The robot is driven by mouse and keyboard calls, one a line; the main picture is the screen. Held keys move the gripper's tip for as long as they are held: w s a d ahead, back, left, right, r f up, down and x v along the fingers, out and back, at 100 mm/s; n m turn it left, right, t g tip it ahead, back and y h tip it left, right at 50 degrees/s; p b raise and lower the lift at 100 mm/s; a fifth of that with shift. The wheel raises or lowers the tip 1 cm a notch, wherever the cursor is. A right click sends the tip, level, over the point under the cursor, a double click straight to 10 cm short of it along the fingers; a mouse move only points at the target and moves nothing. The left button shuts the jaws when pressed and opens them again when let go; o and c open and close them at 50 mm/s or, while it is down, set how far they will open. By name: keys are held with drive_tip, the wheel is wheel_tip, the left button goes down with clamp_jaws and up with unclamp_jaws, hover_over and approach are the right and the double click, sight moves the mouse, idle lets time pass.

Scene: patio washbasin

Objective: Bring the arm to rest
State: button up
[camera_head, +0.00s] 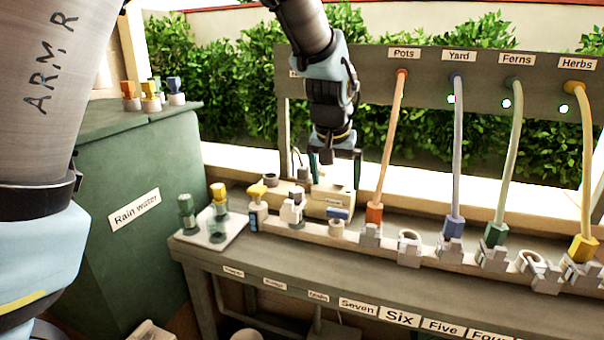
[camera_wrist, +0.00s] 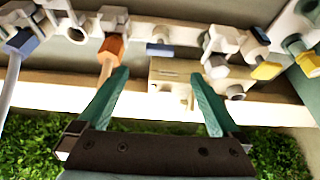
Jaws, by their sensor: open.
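My gripper (camera_head: 334,165) hangs from my arm above the back of the washbasin bench, pointing down, near the left end of the row of fittings. In the wrist view its two green fingers (camera_wrist: 160,98) are spread apart with nothing held between them. A beige box (camera_head: 328,197) lies just below the fingers in the head view; it also shows beyond the fingertips in the wrist view (camera_wrist: 175,73). The orange hose connector (camera_head: 374,213) sits on a grey fitting to the right of my gripper. I cannot tell whether the fingers touch the box.
Blue (camera_head: 453,227), green (camera_head: 496,234) and yellow (camera_head: 583,248) hose connectors stand along the bench, with hoses running up to a labelled back board (camera_head: 430,90). A white tray (camera_head: 232,226) with loose connectors is at the left end. A green rain water tank (camera_head: 110,260) stands further left.

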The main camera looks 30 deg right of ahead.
drive_tip(key=w+a+f+n+y, duration=0.15)
drive_tip(key=w+a, duration=0.35)
drive_tip(key=a, duration=0.7)
drive_tip(key=w+a+f+n+y, duration=0.1)
drive_tip(key=w+a+n, duration=0.3)
drive_tip(key=a, duration=0.7)
drive_tip(key=s+a+f+n, duration=0.1)
drive_tip(key=s+a, duration=0.1)
drive_tip(key=a, duration=0.9)
drive_tip(key=s+a+f+n+g, duration=0.1)
drive_tip(key=s+a+f+n, duration=0.1)
drive_tip(key=a, duration=1)
drive_tip(key=shift+s+a+f+y, duration=0.25)
drive_tip(key=shift+s+y, duration=0.2)
drive_tip(key=shift+s, duration=0.35)
